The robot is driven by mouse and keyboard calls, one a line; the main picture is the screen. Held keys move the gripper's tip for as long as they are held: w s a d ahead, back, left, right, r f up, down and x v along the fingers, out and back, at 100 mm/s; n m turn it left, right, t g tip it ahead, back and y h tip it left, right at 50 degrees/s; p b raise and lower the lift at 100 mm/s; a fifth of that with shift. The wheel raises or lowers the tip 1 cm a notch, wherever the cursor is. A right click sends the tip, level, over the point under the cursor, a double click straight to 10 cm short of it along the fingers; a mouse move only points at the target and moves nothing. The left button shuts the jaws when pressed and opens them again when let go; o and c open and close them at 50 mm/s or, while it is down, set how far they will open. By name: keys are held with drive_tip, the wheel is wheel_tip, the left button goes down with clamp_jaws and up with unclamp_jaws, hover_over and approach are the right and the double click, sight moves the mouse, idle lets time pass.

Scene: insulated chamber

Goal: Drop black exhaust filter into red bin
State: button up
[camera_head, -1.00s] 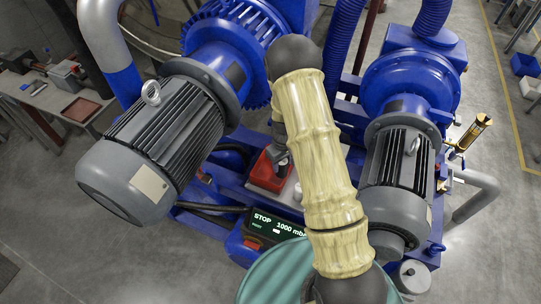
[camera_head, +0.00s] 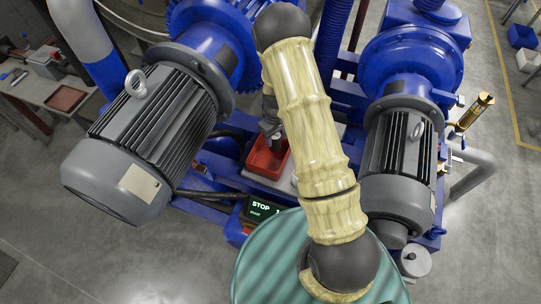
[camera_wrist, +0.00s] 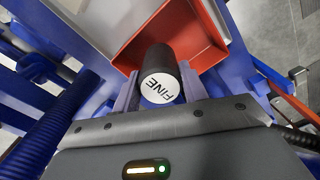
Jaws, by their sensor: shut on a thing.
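The black exhaust filter (camera_wrist: 160,62) is a dark cylinder with a white end cap marked "FINE". In the wrist view my gripper (camera_wrist: 155,82) is shut on it, one finger on each side. The red bin (camera_wrist: 196,22) is an open, shallow tray just beyond the filter, and the filter's far end overlaps it in the picture. In the head view the red bin (camera_head: 268,157) sits among the blue machine frames, and my gripper (camera_head: 274,143) hangs over it. The arm partly covers the view there, and the filter is hard to make out.
Large grey motors stand left (camera_head: 150,135) and right (camera_head: 396,165) of the bin, close to the arm. A display panel reading "STOP" (camera_head: 262,208) is in front of it. A blue ribbed hose (camera_wrist: 55,115) runs along the left in the wrist view.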

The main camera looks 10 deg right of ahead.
drive_tip(key=shift+f+b, duration=1.2)
drive_tip(key=shift+f, duration=1.3)
drive_tip(key=o, duration=1.1)
wheel_tip(320, 180, up, 18)
drive_tip(key=b, duration=0.5)
drive_tip(key=shift+f, duration=0.25)
drive_tip(key=shift+b, duration=0.3)
